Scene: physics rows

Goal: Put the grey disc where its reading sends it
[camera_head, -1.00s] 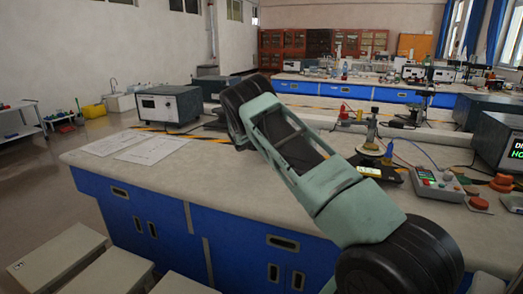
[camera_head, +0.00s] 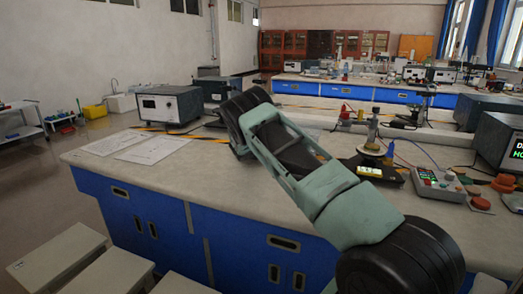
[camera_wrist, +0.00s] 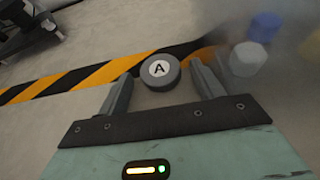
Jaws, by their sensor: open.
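The grey disc (camera_wrist: 159,84) has a white face marked with a black "A". In the wrist view it lies flat at the edge of a black and yellow striped tape, between and just beyond the fingertips. My gripper (camera_wrist: 160,70) is open, with one finger on each side of the disc and nothing held. In the head view the gripper and disc are hidden behind my arm. A device with a lit yellow-green readout (camera_head: 369,171) stands on the bench; its figures are too small to read. A dark display box (camera_head: 505,143) at the right edge shows cut-off letters, "D" and "HO".
The bench top (camera_head: 225,185) is clear at its front left. Paper sheets (camera_head: 154,150) and an instrument box (camera_head: 170,105) lie at left. A button panel (camera_head: 438,186) stands right. Blurred blue (camera_wrist: 265,26) and white (camera_wrist: 247,59) cylinders show at the wrist view's upper right.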

